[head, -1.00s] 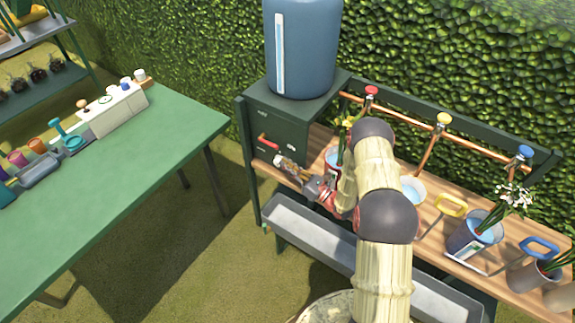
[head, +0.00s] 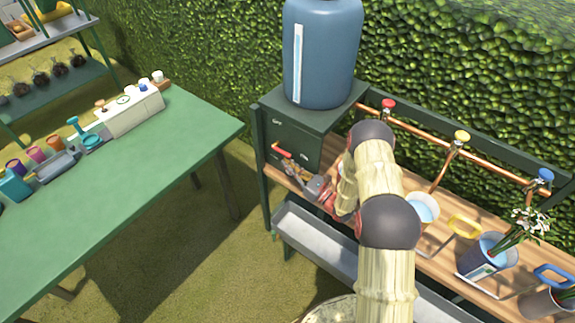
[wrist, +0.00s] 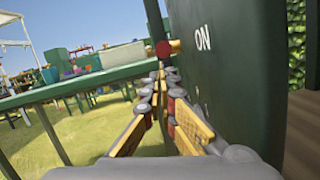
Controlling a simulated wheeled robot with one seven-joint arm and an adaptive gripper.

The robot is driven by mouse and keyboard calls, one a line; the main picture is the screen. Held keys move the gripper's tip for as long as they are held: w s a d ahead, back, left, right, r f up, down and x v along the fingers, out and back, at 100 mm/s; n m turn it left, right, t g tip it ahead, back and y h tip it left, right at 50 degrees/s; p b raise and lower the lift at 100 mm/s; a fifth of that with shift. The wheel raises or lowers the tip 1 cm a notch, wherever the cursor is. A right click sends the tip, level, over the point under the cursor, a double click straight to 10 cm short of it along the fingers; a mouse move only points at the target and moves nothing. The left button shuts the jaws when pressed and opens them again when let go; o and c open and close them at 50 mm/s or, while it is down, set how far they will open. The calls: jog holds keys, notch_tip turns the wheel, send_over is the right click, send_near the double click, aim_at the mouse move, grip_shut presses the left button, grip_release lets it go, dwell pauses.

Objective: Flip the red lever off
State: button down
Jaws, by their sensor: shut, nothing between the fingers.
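The red lever (head: 282,150) sticks out from the front of the dark green box (head: 312,122) under the blue tank. In the wrist view the red lever (wrist: 163,48) shows end-on, with a brass stem, level with the white "ON" mark (wrist: 203,38). My gripper (head: 288,163) is shut and empty. In the wrist view my gripper's fingertips (wrist: 160,68) are just below the lever's red end. I cannot tell whether they touch it.
The blue tank (head: 322,55) stands on the box. A wooden bench (head: 435,235) with flower pots runs right, with a copper pipe and coloured taps above. A grey trough (head: 315,240) lies below. The green table (head: 120,190) is at left, with open grass between.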

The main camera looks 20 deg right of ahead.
aim_at(288, 154)
jog(key=shift+s+d+r+g+h+p, duration=0.2)
jog(key=shift+r+g+h+p, duration=0.35)
jog(key=shift+p, duration=0.9)
jog(key=shift+r+g+h+p, duration=0.35)
jog(key=shift+r+g+p, duration=0.3)
jog(key=shift+r+p, duration=0.9)
jog(key=shift+r+g+h+p, duration=0.3)
jog(key=shift+r+g+p, duration=0.3)
jog(key=shift+r+p, duration=0.9)
jog(key=shift+w+f, duration=0.1)
jog(key=shift+f, duration=0.05)
